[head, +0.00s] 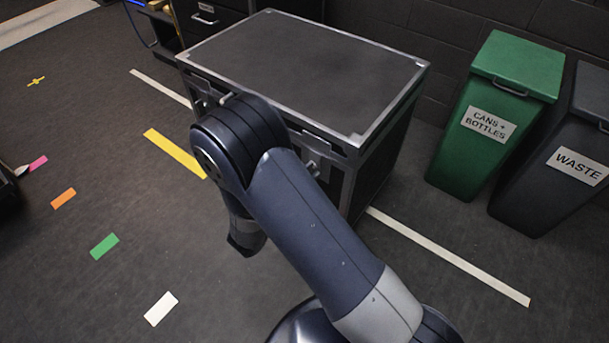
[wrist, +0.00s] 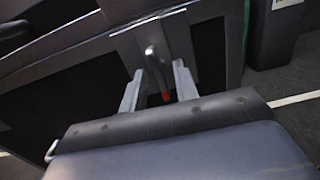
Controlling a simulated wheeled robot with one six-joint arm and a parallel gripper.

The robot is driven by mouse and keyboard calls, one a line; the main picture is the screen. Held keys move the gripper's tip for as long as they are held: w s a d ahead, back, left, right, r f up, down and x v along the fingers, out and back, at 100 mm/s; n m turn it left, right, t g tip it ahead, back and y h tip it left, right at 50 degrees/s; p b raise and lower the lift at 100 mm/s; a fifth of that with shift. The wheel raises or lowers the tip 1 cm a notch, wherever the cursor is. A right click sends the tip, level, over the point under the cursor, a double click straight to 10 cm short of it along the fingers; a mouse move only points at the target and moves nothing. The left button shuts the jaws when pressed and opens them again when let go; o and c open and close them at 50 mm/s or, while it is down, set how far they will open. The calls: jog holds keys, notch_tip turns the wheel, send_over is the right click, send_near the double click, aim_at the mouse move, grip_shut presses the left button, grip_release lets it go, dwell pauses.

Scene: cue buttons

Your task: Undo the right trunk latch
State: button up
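The trunk (head: 300,55) is a large dark case with metal edges and a closed lid. Its right latch (head: 313,169) is on the front face, partly beside my arm; in the wrist view it is a grey lever (wrist: 154,62) on a metal plate, with a red tip at its lower end. My gripper (wrist: 158,72) is open, with one finger on each side of the lever. Whether either finger touches it, I cannot tell. In the head view my arm hides the gripper. The left latch (head: 227,99) shows just above my arm, partly covered.
A green cans and bottles bin (head: 505,110) and a dark waste bin (head: 565,160) stand right of the trunk by the wall. Coloured tape marks, including a yellow strip (head: 174,153), lie on the floor. The floor at left front is mostly clear.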

jog(key=p+v, duration=0.2)
jog(key=v, duration=0.8)
jog(key=shift+s+a, duration=0.3)
jog(key=b+x, duration=0.2)
jog(key=x, duration=0.8)
jog(key=shift+w+d, duration=0.3)
